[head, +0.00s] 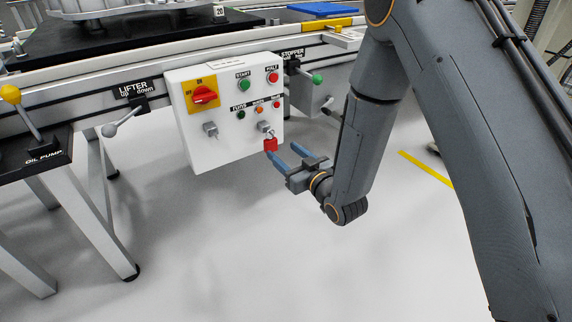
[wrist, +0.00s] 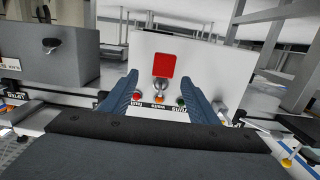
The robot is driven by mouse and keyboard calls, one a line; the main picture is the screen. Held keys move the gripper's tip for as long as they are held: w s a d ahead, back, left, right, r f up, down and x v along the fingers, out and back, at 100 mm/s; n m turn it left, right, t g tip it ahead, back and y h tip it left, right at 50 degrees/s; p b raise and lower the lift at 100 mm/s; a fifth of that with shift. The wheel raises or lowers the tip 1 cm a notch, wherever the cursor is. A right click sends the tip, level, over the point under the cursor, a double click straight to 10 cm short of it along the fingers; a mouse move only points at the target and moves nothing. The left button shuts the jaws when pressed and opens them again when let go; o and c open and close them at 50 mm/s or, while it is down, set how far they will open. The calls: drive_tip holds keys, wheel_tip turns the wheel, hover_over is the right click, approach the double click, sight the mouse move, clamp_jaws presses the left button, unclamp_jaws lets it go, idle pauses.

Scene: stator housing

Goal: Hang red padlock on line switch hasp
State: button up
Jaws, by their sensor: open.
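The red padlock (head: 270,145) hangs at the lower right of the white control box (head: 228,148), at a small grey metal bracket (head: 264,127). A similar grey bracket (head: 211,130) sits at the lower left, below the red rotary switch (head: 204,95) on its yellow plate; no padlock shows on it. I cannot tell which part is labelled the line switch hasp. My gripper (head: 282,150) is open and empty, its blue fingers pointing at the padlock from the front right. In the wrist view the padlock (wrist: 164,64) appears beyond and between the fingertips (wrist: 165,92), apparently untouched.
A lifter lever (head: 122,117) stands left of the box, a green-knobbed stopper lever (head: 317,79) right. The oil pump lever (head: 22,108) is far left. Floor in front is clear.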

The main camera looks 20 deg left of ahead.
sight(272, 144)
drive_tip(key=shift+w+a+f, duration=0.1)
drive_tip(key=shift+a+f, duration=0.1)
drive_tip(key=shift+a, duration=0.35)
drive_tip(key=shift+b+x, duration=0.95)
drive_tip(key=shift+x, duration=2.55)
drive_tip(key=shift+r, duration=0.1)
drive_tip(key=shift+c, duration=0.5)
drive_tip(key=shift+r, duration=0.1)
drive_tip(key=c, duration=1.1)
